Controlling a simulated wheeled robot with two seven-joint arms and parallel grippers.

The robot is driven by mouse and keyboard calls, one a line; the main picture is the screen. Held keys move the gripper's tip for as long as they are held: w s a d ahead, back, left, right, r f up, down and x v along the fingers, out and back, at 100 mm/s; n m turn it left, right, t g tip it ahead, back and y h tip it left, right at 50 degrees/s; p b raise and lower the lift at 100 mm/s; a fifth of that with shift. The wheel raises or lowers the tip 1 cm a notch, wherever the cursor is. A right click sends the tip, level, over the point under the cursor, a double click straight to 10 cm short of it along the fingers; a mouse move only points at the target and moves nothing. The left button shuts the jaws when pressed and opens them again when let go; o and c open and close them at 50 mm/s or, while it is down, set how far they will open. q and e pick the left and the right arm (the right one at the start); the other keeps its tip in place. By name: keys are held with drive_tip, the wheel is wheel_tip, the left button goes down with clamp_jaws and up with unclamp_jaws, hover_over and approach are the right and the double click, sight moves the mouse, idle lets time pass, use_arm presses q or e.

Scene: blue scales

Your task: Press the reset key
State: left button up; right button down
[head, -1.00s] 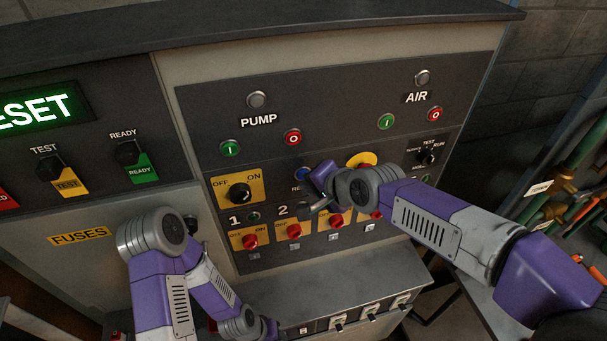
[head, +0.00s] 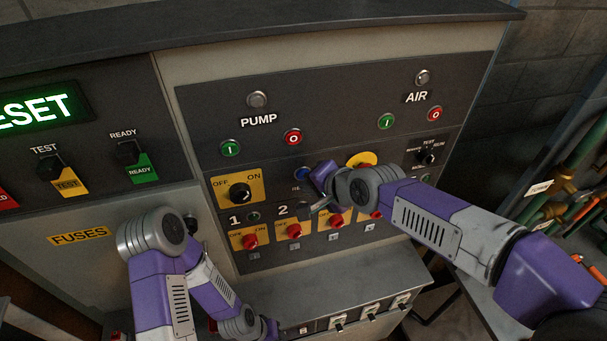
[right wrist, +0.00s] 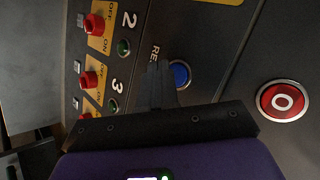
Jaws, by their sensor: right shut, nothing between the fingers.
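The reset key is a round blue button (head: 302,174) on the dark panel, right of the yellow OFF/ON switch; it also shows in the right wrist view (right wrist: 180,74). Its label is partly covered, with only the first letters readable. My right gripper (head: 311,190) is shut and empty, close to the panel just below and right of the key. In the right wrist view its fingers (right wrist: 159,72) lie over the label, beside the blue key. I cannot tell whether they touch the panel. My left arm hangs low; its purple gripper end (head: 270,328) is at the bottom edge, fingers hidden.
A green pump button (head: 230,148) and a red one (head: 292,138) sit above the key. Red knobs (head: 294,231) on yellow plates line up below. A yellow control (head: 362,160) is partly behind my right wrist. A lit green display (head: 35,110) ends in "ESET".

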drive_tip(key=shift+w, duration=0.1)
idle(0.6)
drive_tip(key=shift+w+a, duration=0.15)
drive_tip(key=shift+w, duration=0.2)
drive_tip(key=shift+w+a, duration=0.1)
drive_tip(key=shift+w, duration=0.25)
idle(0.5)
drive_tip(key=shift+s, duration=0.15)
drive_tip(key=shift+s+d, duration=0.25)
drive_tip(key=shift+s, duration=0.4)
drive_tip(key=shift+s+d+b, duration=0.2)
drive_tip(key=shift+s+d, duration=0.05)
drive_tip(key=shift+s, duration=0.55)
drive_tip(key=shift+s+d+b, duration=0.2)
drive_tip(key=shift+s+d, duration=0.05)
drive_tip(key=shift+s, duration=0.55)
drive_tip(key=shift+s+d+b, duration=0.2)
drive_tip(key=shift+s+d, duration=0.05)
drive_tip(key=shift+s, duration=0.55)
